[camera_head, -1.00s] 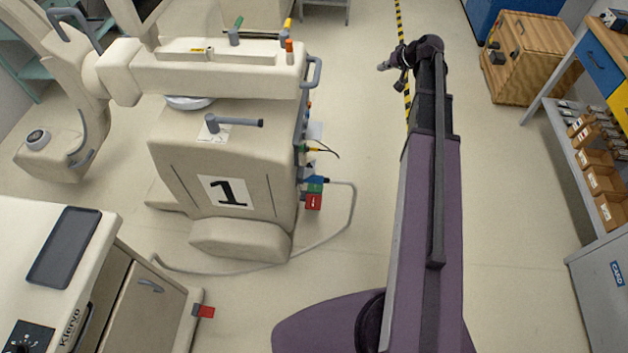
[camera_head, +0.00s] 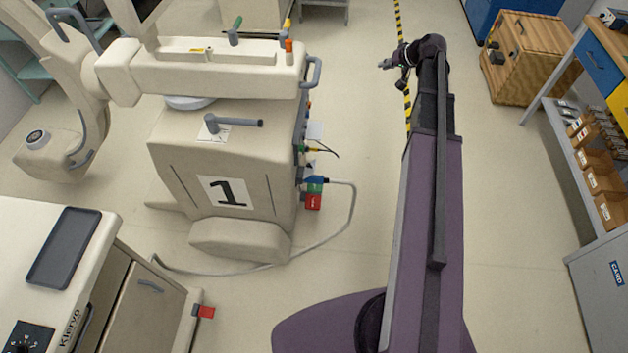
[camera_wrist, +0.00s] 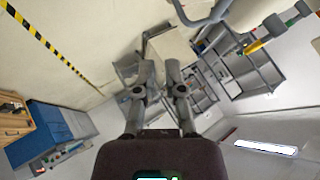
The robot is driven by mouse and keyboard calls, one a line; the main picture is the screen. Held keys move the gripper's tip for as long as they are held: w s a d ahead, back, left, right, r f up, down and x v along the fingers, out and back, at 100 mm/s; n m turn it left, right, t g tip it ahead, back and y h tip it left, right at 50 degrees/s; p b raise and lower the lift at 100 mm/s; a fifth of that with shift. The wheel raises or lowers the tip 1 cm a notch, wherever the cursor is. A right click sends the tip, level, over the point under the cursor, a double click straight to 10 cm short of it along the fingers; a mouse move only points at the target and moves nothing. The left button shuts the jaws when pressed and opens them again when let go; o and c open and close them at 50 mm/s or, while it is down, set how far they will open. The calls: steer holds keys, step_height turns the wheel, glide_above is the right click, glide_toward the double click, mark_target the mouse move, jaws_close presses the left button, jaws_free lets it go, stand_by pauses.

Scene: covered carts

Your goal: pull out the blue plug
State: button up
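The blue plug (camera_head: 319,181) sits low on the right side of the cream cart marked 1 (camera_head: 160,150) in the head view. A grey cable (camera_head: 352,205) runs from it and curves down to the floor. A green part and a red block (camera_head: 313,202) are just below the plug. My gripper (camera_head: 383,65) is up and to the right of the plug, well apart from it and touching nothing. In the wrist view my gripper (camera_wrist: 159,66) has its two fingers apart with nothing between them. I cannot make out the blue plug in the wrist view.
A thin dark cable (camera_head: 327,148) sticks out above the plug. A grey handle (camera_head: 312,72) projects from the cart's upper right. A wooden crate (camera_head: 530,55) and a shelf unit (camera_head: 590,170) stand at right. Open floor lies between cart and arm.

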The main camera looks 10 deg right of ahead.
steer(key=o, duration=0.7)
steer(key=shift+f+b, duration=0.25)
steer(key=shift+b, duration=0.05)
steer(key=shift+c, duration=0.2)
steer(key=shift+o, duration=0.8)
steer(key=shift+a+f+b, duration=0.15)
steer(key=shift+f+b, duration=0.15)
steer(key=shift+f, duration=0.05)
steer(key=n+g+y+b, duration=0.1)
steer(key=n+y+b, duration=0.5)
steer(key=b, duration=2.5)
glide_above(317, 177)
steer(key=d, duration=1.2)
step_height(317, 177, down, 28)
steer(key=n+h, duration=0.2)
steer(key=a+f+n+g+y+b, duration=0.1)
steer(key=a+f+n+b, duration=0.1)
steer(key=f+b, duration=0.6)
steer(key=s+a+f+n+y+b, duration=0.1)
steer(key=a+f+n+b, duration=0.2)
steer(key=f+b, duration=0.6)
steer(key=a+f+n+g+y+b, duration=0.1)
steer(key=a+f+n+y+b, duration=0.1)
steer(key=f+b, duration=0.7)
steer(key=shift+s+a+f+n+g+b, duration=0.25)
steer(key=shift+n+b, duration=0.65)
steer(key=shift+b, duration=0.65)
steer(key=shift+a, duration=0.2)
